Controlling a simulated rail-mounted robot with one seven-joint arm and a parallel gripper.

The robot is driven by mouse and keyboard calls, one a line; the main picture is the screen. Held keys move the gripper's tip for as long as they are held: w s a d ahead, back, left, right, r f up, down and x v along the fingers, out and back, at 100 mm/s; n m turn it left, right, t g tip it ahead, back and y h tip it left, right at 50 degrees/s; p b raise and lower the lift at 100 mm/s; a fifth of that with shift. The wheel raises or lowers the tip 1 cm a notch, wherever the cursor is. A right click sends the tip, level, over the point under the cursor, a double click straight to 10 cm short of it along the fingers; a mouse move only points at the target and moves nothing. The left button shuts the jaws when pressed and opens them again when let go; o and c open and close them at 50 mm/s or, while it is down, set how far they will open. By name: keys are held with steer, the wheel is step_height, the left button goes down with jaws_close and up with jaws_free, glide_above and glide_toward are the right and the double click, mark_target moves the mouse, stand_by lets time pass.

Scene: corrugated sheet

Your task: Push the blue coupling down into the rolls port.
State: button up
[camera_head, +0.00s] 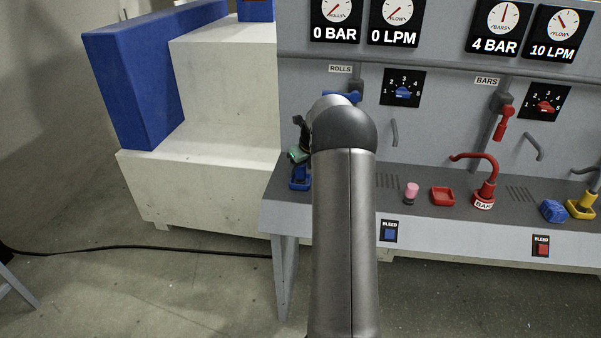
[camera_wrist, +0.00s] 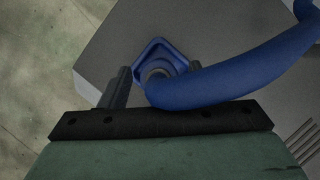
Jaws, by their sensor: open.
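The rolls port is a blue square seat (camera_head: 299,184) at the left end of the grey bench, partly hidden by my gripper and arm. In the wrist view its blue rim (camera_wrist: 150,47) surrounds a grey round part. A blue hose (camera_wrist: 225,80) curves in from the upper right, and its lower end, the blue coupling (camera_wrist: 160,92), lies over the port in that view. I cannot tell how deep it sits. My gripper (camera_head: 299,162) is open just above the port. One dark finger shows left of the coupling; the other is mostly hidden behind the hose.
The bench's left edge (camera_head: 268,205) is close. A blue valve handle (camera_head: 342,97) is above.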

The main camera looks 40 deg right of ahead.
steer(key=shift+w+f, duration=0.25)
steer(key=shift+f, duration=0.35)
steer(key=c, duration=1.2)
steer(key=shift+r, duration=0.2)
